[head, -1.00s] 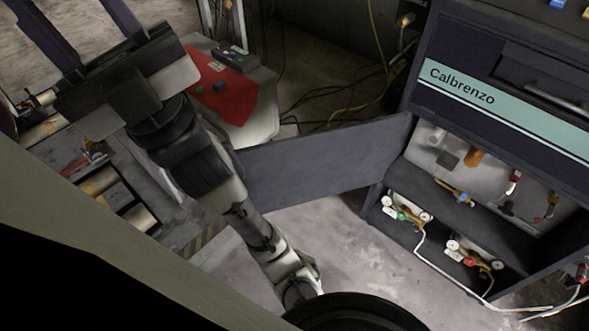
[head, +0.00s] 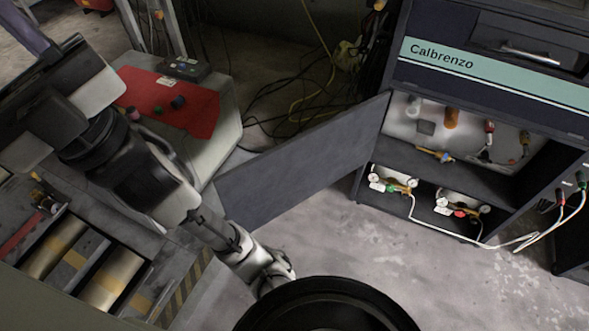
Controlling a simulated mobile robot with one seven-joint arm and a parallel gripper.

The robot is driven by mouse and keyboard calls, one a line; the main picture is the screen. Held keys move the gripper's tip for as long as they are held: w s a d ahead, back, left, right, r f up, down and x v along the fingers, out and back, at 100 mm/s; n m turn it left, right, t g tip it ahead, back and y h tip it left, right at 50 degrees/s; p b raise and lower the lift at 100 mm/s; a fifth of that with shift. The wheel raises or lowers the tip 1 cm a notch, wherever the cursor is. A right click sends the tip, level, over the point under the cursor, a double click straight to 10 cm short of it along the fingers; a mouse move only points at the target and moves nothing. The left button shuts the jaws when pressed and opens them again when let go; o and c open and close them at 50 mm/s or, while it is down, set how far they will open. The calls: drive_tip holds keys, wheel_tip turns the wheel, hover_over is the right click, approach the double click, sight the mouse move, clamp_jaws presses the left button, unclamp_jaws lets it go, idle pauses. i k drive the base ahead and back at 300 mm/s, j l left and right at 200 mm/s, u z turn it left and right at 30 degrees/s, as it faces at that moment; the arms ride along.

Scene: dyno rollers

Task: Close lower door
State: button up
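The lower door (head: 305,165) is a flat dark grey panel, hinged at the left side of the Calbrenzo cabinet (head: 470,97). It stands wide open, swung out to the left, and the lower compartment is exposed. My gripper (head: 272,285) is low in the picture, below the door's free end and left of the cabinet. Its fingers are partly hidden behind a black round part at the bottom edge, so I cannot tell whether they are open. My forearm passes close to the door's left end; I cannot tell whether they touch.
Gauges with white hoses (head: 480,243) sit in the cabinet's bottom and trail out to the right. A bench with a red mat (head: 170,103) stands at the left. Rollers (head: 110,283) lie in the floor at lower left.

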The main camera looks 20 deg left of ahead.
sight(252, 194)
drive_tip(key=j+z, duration=0.15)
drive_tip(key=j, duration=0.9)
drive_tip(key=i+j, duration=0.1)
drive_tip(key=j, duration=0.25)
drive_tip(key=i+j+z, duration=0.1)
drive_tip(key=j, duration=0.25)
drive_tip(key=i+j, duration=0.1)
drive_tip(key=j, duration=0.25)
